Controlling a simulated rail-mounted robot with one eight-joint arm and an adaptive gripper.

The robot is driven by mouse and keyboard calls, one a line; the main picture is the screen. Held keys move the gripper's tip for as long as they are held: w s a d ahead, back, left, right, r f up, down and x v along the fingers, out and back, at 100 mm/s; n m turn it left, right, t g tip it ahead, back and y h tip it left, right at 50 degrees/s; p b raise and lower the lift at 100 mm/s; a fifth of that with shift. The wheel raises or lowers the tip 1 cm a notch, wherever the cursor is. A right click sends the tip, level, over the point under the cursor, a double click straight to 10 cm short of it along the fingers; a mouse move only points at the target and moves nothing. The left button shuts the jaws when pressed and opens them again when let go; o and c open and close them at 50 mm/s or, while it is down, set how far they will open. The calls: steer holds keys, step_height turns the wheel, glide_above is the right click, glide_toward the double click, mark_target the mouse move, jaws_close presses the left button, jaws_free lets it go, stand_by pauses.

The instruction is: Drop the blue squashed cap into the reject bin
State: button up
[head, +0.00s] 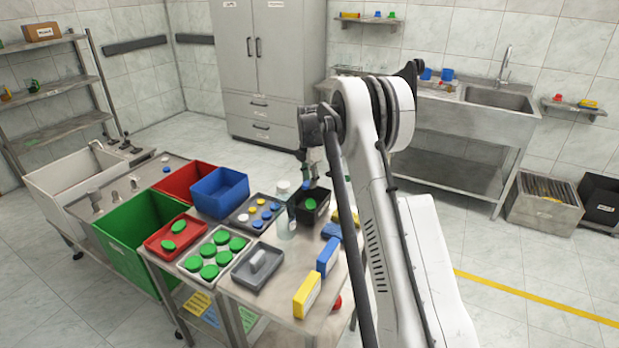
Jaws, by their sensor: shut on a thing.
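My gripper (309,181) points down at the back right of the table, above a small black bin. It is shut on the blue squashed cap (307,185), of which only a small blue bit shows between the fingers. The black bin (319,217), which looks like the reject bin, stands on the table with a green cap (310,204) inside. The gripper and cap appear over the bin's back left part; their exact height above it is hard to tell. My arm hides the area to the right of the bin.
A dark tray (240,221) with blue, yellow and white caps lies left of the bin. A clear container (286,225) and white cap (283,187) are close by. Green (140,228), red (183,183) and blue (219,190) bins stand left.

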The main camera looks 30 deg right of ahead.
steer(key=shift+f+b, duration=0.35)
steer(key=shift+f, duration=1.1)
steer(key=o, duration=0.8)
steer(key=shift+c, duration=0.2)
step_height(320, 180, up, 12)
